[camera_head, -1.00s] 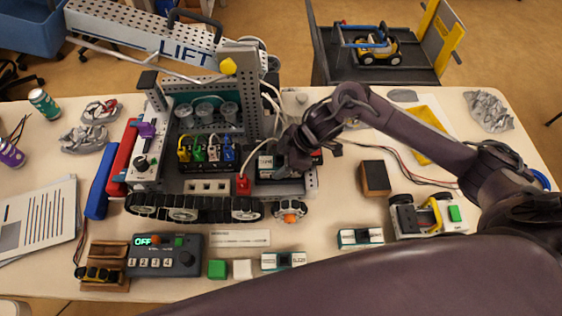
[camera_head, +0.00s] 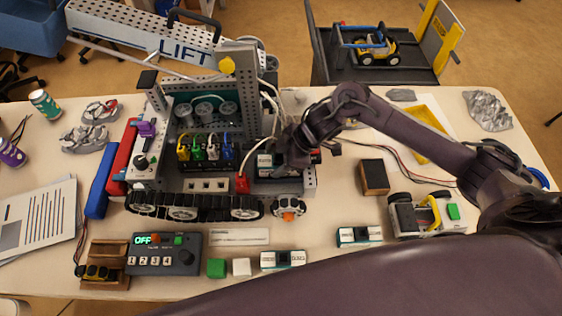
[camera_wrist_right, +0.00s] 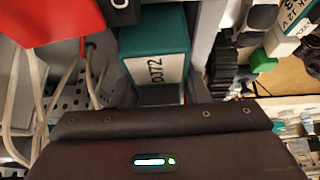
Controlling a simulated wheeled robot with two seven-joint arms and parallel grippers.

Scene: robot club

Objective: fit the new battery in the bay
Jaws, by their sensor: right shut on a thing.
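A teal battery with a white label (camera_head: 265,161) is at the right end of the tracked robot (camera_head: 208,186), beside the red plug. In the right wrist view the teal battery (camera_wrist_right: 155,50) shows its label, close in front of the gripper body, between grey walls. My right gripper (camera_head: 284,166) is shut on this battery; its fingertips are mostly hidden. I cannot tell how deep the battery sits in the bay. Two other teal-and-white packs lie on the table, one at the front (camera_head: 284,260) and one farther right (camera_head: 359,236). My left gripper is out of view.
A red plug (camera_head: 242,183) and loose cables are close to the bay. A control box reading OFF (camera_head: 165,255) stands at the front left. A dark block (camera_head: 374,177) and a small wheeled vehicle (camera_head: 425,213) stand to the right.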

